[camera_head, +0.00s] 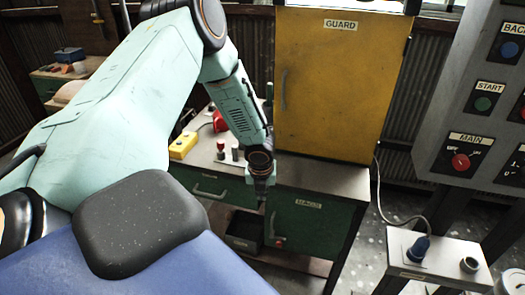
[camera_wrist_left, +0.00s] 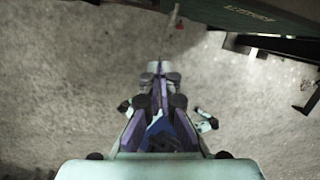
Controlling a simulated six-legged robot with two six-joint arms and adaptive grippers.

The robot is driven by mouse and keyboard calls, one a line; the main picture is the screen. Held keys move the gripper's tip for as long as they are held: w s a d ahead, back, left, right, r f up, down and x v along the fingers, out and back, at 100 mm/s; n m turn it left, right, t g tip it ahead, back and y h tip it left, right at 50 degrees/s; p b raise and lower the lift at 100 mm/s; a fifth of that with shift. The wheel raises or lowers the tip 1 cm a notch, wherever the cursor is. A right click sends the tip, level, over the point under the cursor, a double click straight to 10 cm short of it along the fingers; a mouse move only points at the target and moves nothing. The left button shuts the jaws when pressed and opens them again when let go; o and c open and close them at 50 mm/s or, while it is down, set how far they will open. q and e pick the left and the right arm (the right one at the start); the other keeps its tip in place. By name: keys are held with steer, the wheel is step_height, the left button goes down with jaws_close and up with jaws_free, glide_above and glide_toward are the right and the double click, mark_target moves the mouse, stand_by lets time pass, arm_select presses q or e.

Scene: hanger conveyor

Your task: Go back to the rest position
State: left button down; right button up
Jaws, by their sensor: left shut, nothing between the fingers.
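My left arm comes in from the left in the head view and bends down over the front of the workbench. My left gripper (camera_head: 261,194) hangs at its end, small and partly hidden by the wrist, in front of the green bench doors. In the left wrist view, the same gripper (camera_wrist_left: 159,70) points away from the camera with its fingers together and nothing between them. Bare grey floor lies beyond it. My right gripper shows in neither view.
A yellow GUARD cabinet (camera_head: 328,85) stands on the green workbench (camera_head: 312,222). A yellow box (camera_head: 183,145) sits on the bench top. At the right are a grey control panel (camera_head: 455,135) and a socket box (camera_head: 435,262) with a blue plug (camera_head: 418,248) and cable.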

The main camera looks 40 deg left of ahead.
arm_select(q)
steer(key=shift+s+r, duration=0.2)
steer(key=shift+s, duration=0.05)
steer(key=s+d+f+n+t+h+b, duration=0.1)
steer(key=s+d+f+n+h, duration=0.15)
steer(key=d+n, duration=0.75)
steer(key=s+d+f+n+h+b, duration=0.2)
steer(key=s+d+n+h, duration=0.15)
steer(key=d+n, duration=0.6)
steer(key=s+f+n+g+y+b, duration=0.1)
steer(key=s+f+n+y+b, duration=0.1)
steer(key=s, duration=0.9)
steer(key=s+d+f+n+g+y+b, duration=0.1)
steer(key=s+f+n+g+y+b, duration=0.1)
steer(key=s+f+n+b, duration=0.2)
steer(key=s+f+n, duration=0.3)
steer(key=s+f, duration=0.1)
steer(key=s, duration=0.3)
steer(key=shift+d+f+b, duration=0.2)
steer(key=shift+f+b, duration=0.2)
